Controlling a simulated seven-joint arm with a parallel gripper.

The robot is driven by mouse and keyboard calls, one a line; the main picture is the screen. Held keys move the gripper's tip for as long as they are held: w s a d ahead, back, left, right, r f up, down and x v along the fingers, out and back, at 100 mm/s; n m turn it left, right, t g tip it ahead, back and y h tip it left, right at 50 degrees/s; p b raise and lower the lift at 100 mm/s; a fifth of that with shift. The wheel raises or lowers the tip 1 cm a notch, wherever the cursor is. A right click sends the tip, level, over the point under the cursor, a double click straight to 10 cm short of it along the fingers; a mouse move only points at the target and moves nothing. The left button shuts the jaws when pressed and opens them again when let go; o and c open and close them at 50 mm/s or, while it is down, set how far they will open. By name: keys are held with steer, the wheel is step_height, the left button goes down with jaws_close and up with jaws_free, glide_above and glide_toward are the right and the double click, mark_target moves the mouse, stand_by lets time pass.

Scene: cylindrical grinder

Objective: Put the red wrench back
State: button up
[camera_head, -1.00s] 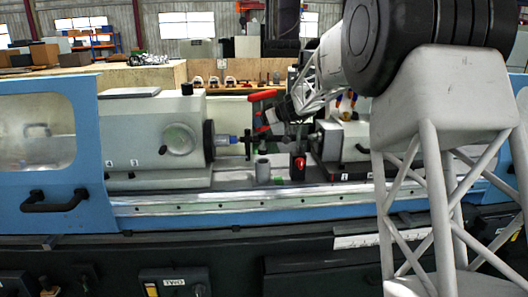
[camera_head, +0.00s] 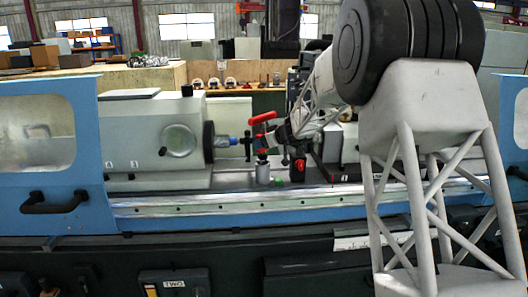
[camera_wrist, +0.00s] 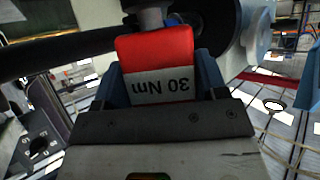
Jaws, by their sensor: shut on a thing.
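The red wrench (camera_head: 263,118) has a red bar at its top and a part running downward. My gripper (camera_head: 277,136) is at its right side. In the wrist view my gripper (camera_wrist: 160,85) is shut on a red and white block marked "30 Nm" (camera_wrist: 157,48), part of the wrench. A grey upright cylinder (camera_head: 262,173) stands on the machine bed just under the wrench. The wrench's lower end is at or just above its top; I cannot tell whether it is inside.
A green piece (camera_head: 279,181) and a black block with a red front (camera_head: 298,168) stand close right of the cylinder. The grey grinder headstock (camera_head: 160,140) is to the left, its spindle close to the wrench. The rail (camera_head: 200,206) runs along the front.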

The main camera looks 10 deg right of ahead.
mark_target(265, 150)
steer(key=shift+f, duration=1.85)
steer(key=o, duration=1.3)
steer(key=shift+f, duration=0.15)
steer(key=shift+v, duration=6.1)
steer(key=shift+a, duration=0.1)
